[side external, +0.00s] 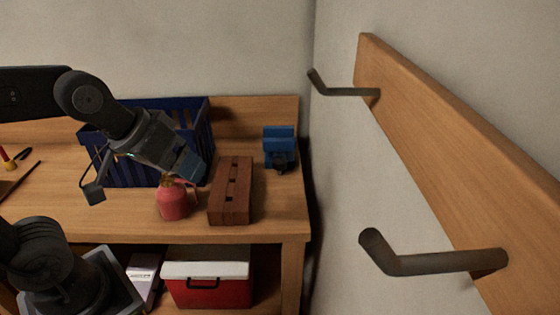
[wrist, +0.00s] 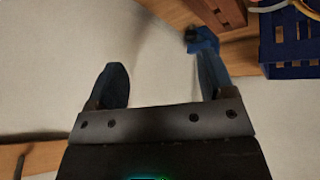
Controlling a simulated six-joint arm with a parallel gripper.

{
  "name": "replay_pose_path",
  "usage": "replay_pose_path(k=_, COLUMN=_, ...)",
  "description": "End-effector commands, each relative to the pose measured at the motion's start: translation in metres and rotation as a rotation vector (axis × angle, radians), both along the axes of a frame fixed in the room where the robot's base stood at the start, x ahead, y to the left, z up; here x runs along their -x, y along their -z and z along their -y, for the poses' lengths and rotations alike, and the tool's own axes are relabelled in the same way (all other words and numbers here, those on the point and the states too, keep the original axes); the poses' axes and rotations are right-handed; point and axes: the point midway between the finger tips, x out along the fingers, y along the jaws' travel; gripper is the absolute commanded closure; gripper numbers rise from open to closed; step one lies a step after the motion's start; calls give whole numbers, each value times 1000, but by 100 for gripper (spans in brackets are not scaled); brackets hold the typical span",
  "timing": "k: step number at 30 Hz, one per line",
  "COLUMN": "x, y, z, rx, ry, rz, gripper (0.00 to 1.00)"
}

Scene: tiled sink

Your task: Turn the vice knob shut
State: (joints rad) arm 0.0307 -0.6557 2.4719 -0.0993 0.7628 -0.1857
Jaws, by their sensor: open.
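The blue vice (side external: 278,136) stands at the right rear of the wooden bench, near the wall. Its dark knob (side external: 281,168) faces the front edge. In the wrist view the vice (wrist: 204,42) and its dark knob (wrist: 191,34) show near the tip of the right-hand finger, which hides part of the vice.
A reddish-brown slotted block (side external: 231,190) lies between my gripper and the vice. Hooks (side external: 430,262) stick out from a board on the right wall. A red-and-white cooler (side external: 207,285) sits below.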

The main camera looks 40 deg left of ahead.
Motion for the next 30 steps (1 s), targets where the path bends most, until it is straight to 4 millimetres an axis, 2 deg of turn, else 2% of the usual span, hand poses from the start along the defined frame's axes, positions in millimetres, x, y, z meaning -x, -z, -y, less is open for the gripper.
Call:
replay_pose_path(k=3, x=-49, y=-6, z=26, rx=289, ry=-246, rz=43, gripper=24)
replay_pose_path(k=8, x=-120, y=-8, z=51, rx=734, ry=-684, rz=79, gripper=24)
replay_pose_path(k=11, x=-161, y=0, z=59, rx=1000, ry=-977, rz=95, gripper=24)
replay_pose_path(k=15, x=-210, y=26, z=58, rx=1347, ry=-1397, rz=146, gripper=24)
replay_pose_path(k=18, x=-236, y=53, z=52, rx=1584, ry=-1685, rz=228, gripper=24)
replay_pose_path(k=21, x=-251, y=86, z=41, rx=1810, ry=-1937, rz=366, gripper=24)
replay_pose_path(k=26, x=-254, y=132, z=22, rx=2132, ry=-2170, rz=666, gripper=24)
replay_pose_path(k=27, x=-252, y=141, z=19, rx=-2129, ry=2128, rz=-715, gripper=24)
replay_pose_path(k=30, x=-248, y=155, z=11, rx=-2065, ry=1968, rz=-784, gripper=24)
